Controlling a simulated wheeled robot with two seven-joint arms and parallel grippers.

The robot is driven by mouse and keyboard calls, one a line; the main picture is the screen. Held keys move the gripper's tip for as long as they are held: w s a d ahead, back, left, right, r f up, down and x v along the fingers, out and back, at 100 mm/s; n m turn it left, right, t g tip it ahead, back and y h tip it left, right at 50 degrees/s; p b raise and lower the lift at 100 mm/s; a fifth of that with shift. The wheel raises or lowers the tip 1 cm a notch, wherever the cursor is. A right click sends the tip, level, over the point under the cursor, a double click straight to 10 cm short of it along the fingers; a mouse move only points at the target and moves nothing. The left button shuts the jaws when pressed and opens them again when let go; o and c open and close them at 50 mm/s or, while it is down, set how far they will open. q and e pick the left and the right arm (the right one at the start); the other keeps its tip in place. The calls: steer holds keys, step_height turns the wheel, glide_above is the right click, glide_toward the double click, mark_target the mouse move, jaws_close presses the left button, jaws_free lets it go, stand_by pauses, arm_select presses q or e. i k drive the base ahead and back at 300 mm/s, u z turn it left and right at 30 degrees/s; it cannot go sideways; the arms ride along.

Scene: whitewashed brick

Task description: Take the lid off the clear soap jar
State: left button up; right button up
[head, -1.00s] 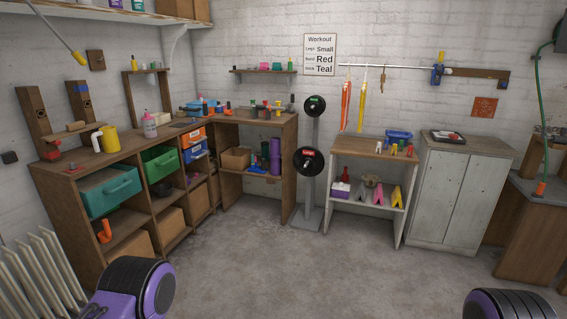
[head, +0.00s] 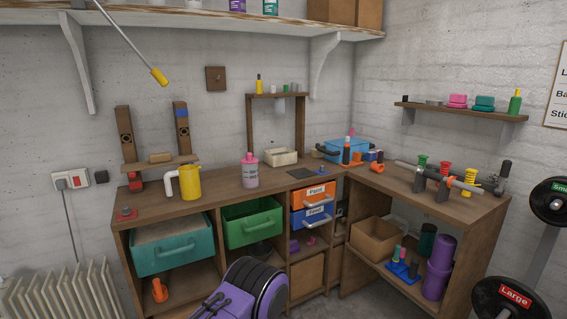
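A bottle with a greyish-pink, see-through-looking body and a pink top (head: 250,170) stands upright on the wooden workbench (head: 215,192). Its top is on. I cannot tell for sure that it is the clear soap jar. Two small containers, one with a purple label (head: 237,5) and one with a teal label (head: 270,7), stand on the high shelf and are cut off by the top edge, so their tops are hidden.
A yellow jug (head: 188,183) stands left of the bottle and a cream box (head: 281,158) behind it. Below are a teal drawer (head: 172,250) and a green drawer (head: 252,226). A weight stand (head: 515,296) is at right. Bare bench lies in front of the bottle.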

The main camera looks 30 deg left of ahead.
mark_target(249, 158)
steer(key=u, duration=0.6)
steer(key=i, duration=1.9)
steer(key=u, duration=0.7)
